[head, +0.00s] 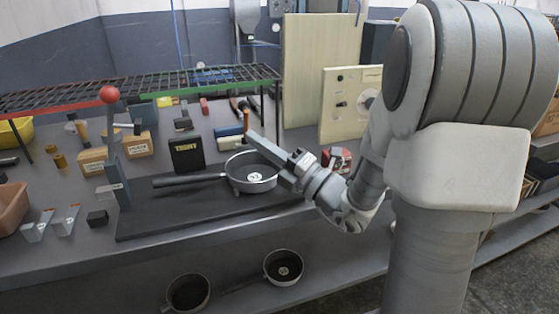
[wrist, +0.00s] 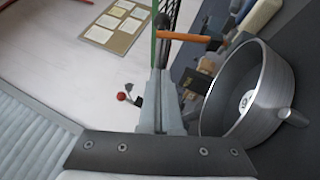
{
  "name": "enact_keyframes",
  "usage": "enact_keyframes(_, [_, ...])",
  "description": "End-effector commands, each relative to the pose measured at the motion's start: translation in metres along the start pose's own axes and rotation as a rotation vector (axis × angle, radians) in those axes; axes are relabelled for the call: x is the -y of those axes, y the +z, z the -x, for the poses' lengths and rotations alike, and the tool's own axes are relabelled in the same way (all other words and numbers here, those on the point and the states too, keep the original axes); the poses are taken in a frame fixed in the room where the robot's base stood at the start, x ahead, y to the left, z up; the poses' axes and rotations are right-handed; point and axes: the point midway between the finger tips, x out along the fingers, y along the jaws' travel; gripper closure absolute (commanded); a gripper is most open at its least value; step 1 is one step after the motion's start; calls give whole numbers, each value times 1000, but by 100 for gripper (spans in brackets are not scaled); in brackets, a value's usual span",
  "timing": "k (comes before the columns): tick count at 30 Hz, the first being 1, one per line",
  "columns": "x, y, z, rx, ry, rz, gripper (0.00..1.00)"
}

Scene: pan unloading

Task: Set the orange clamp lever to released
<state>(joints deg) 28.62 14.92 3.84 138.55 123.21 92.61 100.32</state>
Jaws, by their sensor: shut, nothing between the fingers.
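The orange clamp lever (head: 246,121) stands roughly upright behind the pan in the head view, with a dark piece at its top. In the wrist view the orange lever (wrist: 192,38) reaches right from a dark piece at the fingertips. My gripper (head: 250,138) is shut and empty, its long grey fingers pointing up and left over the pan. In the wrist view the fingertips (wrist: 163,62) overlap the dark piece; I cannot tell whether they touch it. The lever's base and pivot are not clearly visible.
A grey pan (head: 255,187) sits on a dark mat (head: 170,221) under my fingers, handle to the left. A post with a red ball (head: 109,94) stands left. A wire rack (head: 190,82) runs behind. Boxes and small tools crowd the bench; two pots sit on the lower shelf.

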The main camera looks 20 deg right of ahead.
Motion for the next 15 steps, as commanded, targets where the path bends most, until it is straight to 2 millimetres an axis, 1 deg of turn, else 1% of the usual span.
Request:
enact_keyframes(1, [1,1,-8,-2,2,1,100])
enact_keyframes(3, [2,11,-15,-1,2,3,100])
enact_keyframes(6, [1,19,-23,0,2,2,100])
enact_keyframes(10, [1,26,-29,1,0,1,100])
enact_keyframes(15, [0,28,-32,1,0,-1,100])
